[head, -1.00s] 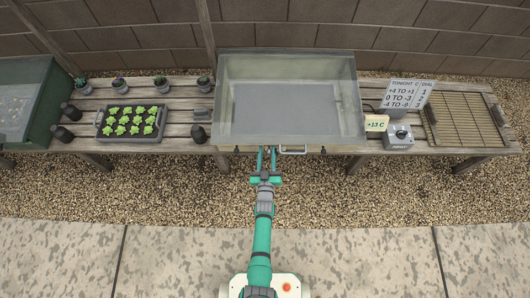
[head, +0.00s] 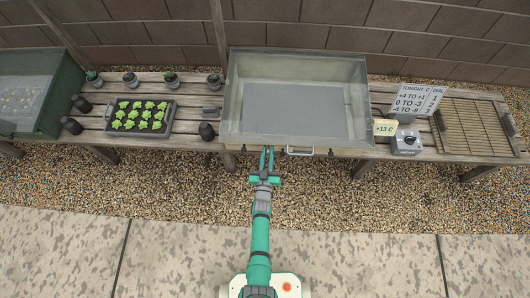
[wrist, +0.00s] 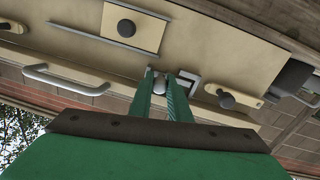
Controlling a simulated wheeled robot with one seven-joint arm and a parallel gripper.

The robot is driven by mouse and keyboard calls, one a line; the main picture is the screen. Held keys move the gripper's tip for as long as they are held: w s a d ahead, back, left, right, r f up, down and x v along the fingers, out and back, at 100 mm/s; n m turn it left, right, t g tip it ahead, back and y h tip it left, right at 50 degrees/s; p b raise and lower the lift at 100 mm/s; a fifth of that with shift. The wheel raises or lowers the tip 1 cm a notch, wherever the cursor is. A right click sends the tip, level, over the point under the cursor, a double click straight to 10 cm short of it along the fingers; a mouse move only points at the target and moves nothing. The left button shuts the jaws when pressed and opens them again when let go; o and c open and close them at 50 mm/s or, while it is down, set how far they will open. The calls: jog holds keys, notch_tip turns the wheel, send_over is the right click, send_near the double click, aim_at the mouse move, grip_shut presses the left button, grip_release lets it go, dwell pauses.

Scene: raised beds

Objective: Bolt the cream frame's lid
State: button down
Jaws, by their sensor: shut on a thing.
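The cream frame (head: 340,153) stands mid-bench, its cream front showing below a clear lid (head: 295,65) that lies down over it. The wrist view shows its cream front wall (wrist: 195,40) too. My gripper (head: 267,150) is at the front edge, left of the metal handle (head: 300,152). In the wrist view my gripper (wrist: 164,80) is shut on a small pale metal bolt knob (wrist: 160,85), mostly hidden between the fingers. A silver bracket (wrist: 188,79) sits right beside the fingers. I cannot tell how far the bolt reaches into it.
Dark round knobs (wrist: 226,101) sit on the front near the handle (wrist: 62,80). A seedling tray (head: 140,117) and a green frame (head: 70,100) are left. A +13 C card (head: 385,127), a dial box (head: 406,142) and a slatted mat (head: 473,125) are right. Gravel in front is clear.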

jog(key=shift+a, duration=0.3)
jog(key=c, duration=1.7)
grip_release()
jog(key=shift+o, duration=0.2)
jog(key=shift+d, duration=0.1)
jog(key=s+a, duration=0.1)
jog(key=s, duration=1)
jog(key=shift+a, duration=0.2)
jog(key=shift+w, duration=0.15)
